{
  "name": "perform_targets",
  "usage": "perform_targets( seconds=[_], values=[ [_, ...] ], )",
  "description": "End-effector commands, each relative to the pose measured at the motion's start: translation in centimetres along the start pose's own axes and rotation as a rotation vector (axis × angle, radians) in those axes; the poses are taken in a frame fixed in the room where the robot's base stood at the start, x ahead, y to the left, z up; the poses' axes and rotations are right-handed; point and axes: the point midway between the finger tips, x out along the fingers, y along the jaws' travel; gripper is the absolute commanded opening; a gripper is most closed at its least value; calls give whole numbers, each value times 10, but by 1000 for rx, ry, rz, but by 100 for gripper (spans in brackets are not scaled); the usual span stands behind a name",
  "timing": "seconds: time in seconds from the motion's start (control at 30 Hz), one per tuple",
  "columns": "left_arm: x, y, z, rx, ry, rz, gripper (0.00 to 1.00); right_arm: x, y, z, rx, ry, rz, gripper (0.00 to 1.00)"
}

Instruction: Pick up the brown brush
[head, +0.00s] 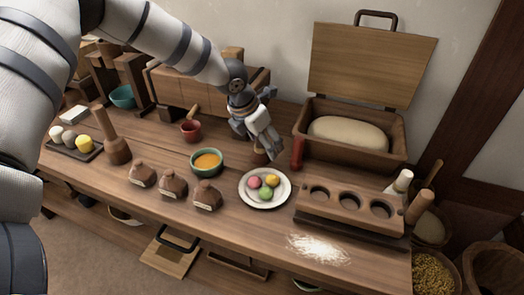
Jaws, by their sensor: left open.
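My left gripper (266,146) reaches down over the back middle of the wooden table (225,222). It is open, its fingers pointing down. A small brown object (260,158), perhaps the brown brush, stands on the table right by the fingertips. The gripper partly hides it, and I cannot tell whether they touch. It is behind a white plate (246,196) with pink, yellow and green balls. My right gripper is not in view.
A red upright object (297,153) stands just right of the gripper, before an open wooden box (352,152) with dough. A holed wooden rack (350,209) and spilled flour (318,249) are right.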

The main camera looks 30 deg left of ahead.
Motion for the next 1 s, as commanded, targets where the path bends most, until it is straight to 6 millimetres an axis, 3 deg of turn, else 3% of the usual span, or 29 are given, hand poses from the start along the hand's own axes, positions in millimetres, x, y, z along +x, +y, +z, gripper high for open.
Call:
perform_targets(
  seconds=[0.1,0.3,0.57,0.97,1.0],
  values=[
    [16,0,-1,0,2,0,61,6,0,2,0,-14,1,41],
    [14,0,1,0,-2,0,61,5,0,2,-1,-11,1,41],
    [14,0,0,-1,-1,0,5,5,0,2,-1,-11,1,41],
    [12,1,0,-1,1,1,4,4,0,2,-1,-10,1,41],
    [7,1,3,-2,0,1,0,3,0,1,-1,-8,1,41]
  ],
)
